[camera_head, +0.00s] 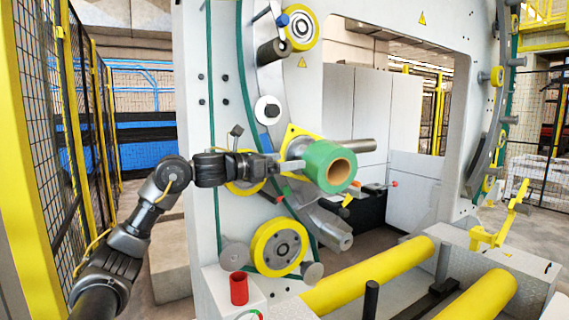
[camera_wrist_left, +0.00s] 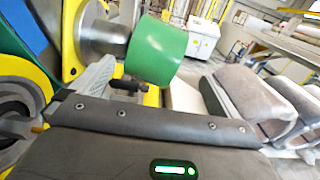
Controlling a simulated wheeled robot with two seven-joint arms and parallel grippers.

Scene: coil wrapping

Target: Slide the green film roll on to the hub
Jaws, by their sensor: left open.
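The green film roll (camera_head: 325,164) has a brown core whose open end faces the camera. It also shows in the left wrist view (camera_wrist_left: 157,50), at the end of the metal hub (camera_wrist_left: 103,40). The roll is in line with the hub and looks at least partly on it; how deep it sits is hidden. In the head view the yellow mounting plate (camera_head: 292,133) shows behind the roll. My left gripper (camera_head: 287,167) is open beside the roll, on its left, with a grey finger close to the hub in the wrist view. My right gripper is out of view.
A grey bar (camera_head: 357,146) sticks out behind the roll. A yellow wheel (camera_head: 279,248) and a red cup (camera_head: 239,288) are below. Yellow rollers (camera_head: 370,276) lie at the lower right. A mesh fence (camera_head: 70,110) stands at the left.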

